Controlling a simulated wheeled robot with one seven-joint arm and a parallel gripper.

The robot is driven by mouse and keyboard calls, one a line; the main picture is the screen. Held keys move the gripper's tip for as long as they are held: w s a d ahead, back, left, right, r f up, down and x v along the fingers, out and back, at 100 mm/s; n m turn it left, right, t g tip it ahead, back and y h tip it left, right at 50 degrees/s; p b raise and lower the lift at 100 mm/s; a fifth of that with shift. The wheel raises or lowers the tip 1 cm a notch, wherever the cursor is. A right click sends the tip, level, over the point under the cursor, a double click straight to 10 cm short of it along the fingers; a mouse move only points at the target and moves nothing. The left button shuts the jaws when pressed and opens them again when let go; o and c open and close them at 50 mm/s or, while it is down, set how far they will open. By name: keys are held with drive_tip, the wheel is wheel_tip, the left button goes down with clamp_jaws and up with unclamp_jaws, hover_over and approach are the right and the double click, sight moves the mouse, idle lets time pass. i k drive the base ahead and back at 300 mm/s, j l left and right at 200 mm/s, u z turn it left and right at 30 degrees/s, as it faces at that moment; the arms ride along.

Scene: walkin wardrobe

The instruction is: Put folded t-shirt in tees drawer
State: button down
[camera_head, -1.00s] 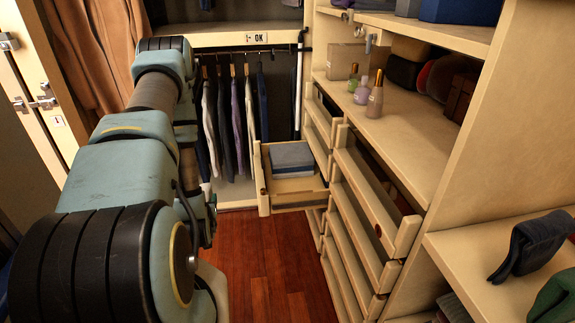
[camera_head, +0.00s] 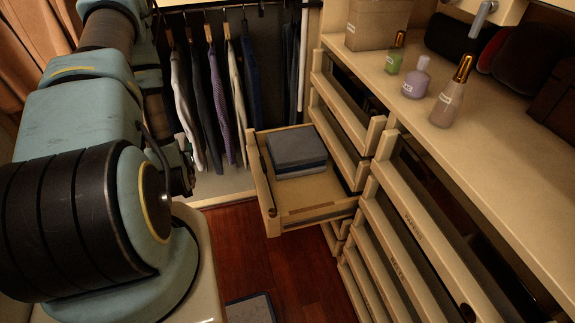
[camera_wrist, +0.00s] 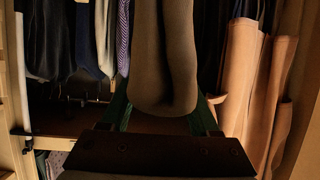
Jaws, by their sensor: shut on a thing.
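My gripper (camera_wrist: 163,112) shows in the wrist view, shut on a soft brown-grey folded cloth (camera_wrist: 165,60) that looks like the folded t-shirt. The cloth stands out from between the green fingers and hides part of what lies behind it. The gripper is out of sight in the head view. A wooden drawer (camera_head: 310,213) stands pulled out at the centre of the head view, with a stack of folded dark grey and blue clothes (camera_head: 297,150) in its back part. The front part of this drawer is bare. I cannot read a tees label on it.
Shut or nearly shut drawers (camera_head: 395,235) line the right, under a shelf (camera_head: 480,125) with several bottles and a box (camera_head: 378,25). Clothes hang (camera_head: 213,95) behind the open drawer. A flat grey thing (camera_head: 250,308) lies on the red floor (camera_head: 275,260).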

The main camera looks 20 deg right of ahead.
sight(301, 199)
drive_tip(key=i+j, duration=0.2)
drive_tip(key=j, duration=0.2)
drive_tip(key=i+j, duration=0.15)
drive_tip(key=j, duration=0.25)
drive_tip(key=i+j, duration=0.2)
drive_tip(key=j, duration=0.5)
